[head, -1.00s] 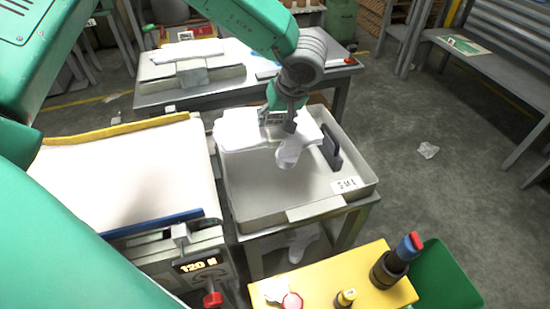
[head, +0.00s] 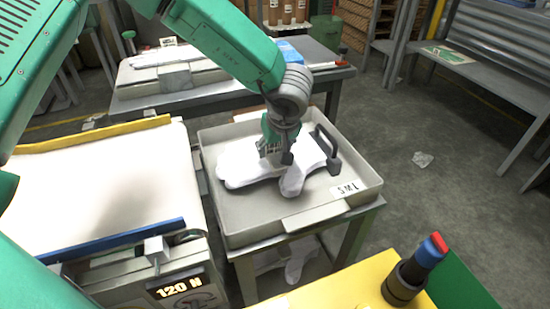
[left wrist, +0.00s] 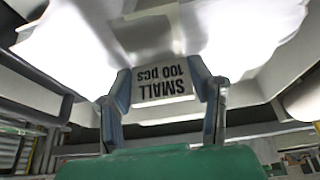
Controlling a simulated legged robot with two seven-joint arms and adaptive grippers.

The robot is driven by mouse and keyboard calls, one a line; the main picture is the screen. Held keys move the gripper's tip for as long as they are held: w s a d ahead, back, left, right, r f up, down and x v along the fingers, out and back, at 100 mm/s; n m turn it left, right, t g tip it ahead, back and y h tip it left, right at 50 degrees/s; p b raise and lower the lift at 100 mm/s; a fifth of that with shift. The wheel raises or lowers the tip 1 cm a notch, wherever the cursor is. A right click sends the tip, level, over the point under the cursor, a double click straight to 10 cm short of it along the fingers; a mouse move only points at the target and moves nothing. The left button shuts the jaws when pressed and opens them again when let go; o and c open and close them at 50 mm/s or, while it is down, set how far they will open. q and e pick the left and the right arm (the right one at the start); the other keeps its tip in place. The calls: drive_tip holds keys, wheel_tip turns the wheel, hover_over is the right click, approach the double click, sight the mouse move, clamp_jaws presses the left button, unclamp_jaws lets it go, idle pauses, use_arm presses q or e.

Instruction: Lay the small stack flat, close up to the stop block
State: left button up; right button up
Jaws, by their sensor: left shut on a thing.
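The small stack of white film gloves (head: 243,170) is in the grey tray area in the head view, with one part (head: 294,180) hanging toward the front. My left gripper (head: 274,156) comes down from above and is shut on it. In the left wrist view the fingers pinch a white band (left wrist: 165,83) reading "SMALL 100 pcs", with the white stack (left wrist: 240,35) around it. The stack looks roughly level and low over the tray floor; I cannot tell whether it touches. A dark upright piece (head: 328,160), apparently the stop block, stands just right of the stack.
The tray (head: 235,222) has an "S M L" label on its floor and a raised rim. A white-topped machine (head: 100,190) reading "120 N" stands left. A yellow surface with a dark holder (head: 404,283) is at front right.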

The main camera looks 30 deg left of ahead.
sight(281, 167)
use_arm(q)
wheel_tip(281, 167, down, 2)
drive_tip(key=shift+f, duration=0.2)
drive_tip(key=shift+d+r, duration=0.1)
drive_tip(key=shift+r, duration=0.05)
use_arm(e)
drive_tip(key=shift+d+f, duration=0.1)
drive_tip(key=shift+f, duration=0.35)
use_arm(q)
drive_tip(key=o, duration=1.2)
drive_tip(key=shift+r, duration=0.1)
drive_tip(key=p+v, duration=0.4)
drive_tip(key=v, duration=0.8)
use_arm(e)
wheel_tip(281, 167, up, 4)
drive_tip(key=shift+r, duration=0.1)
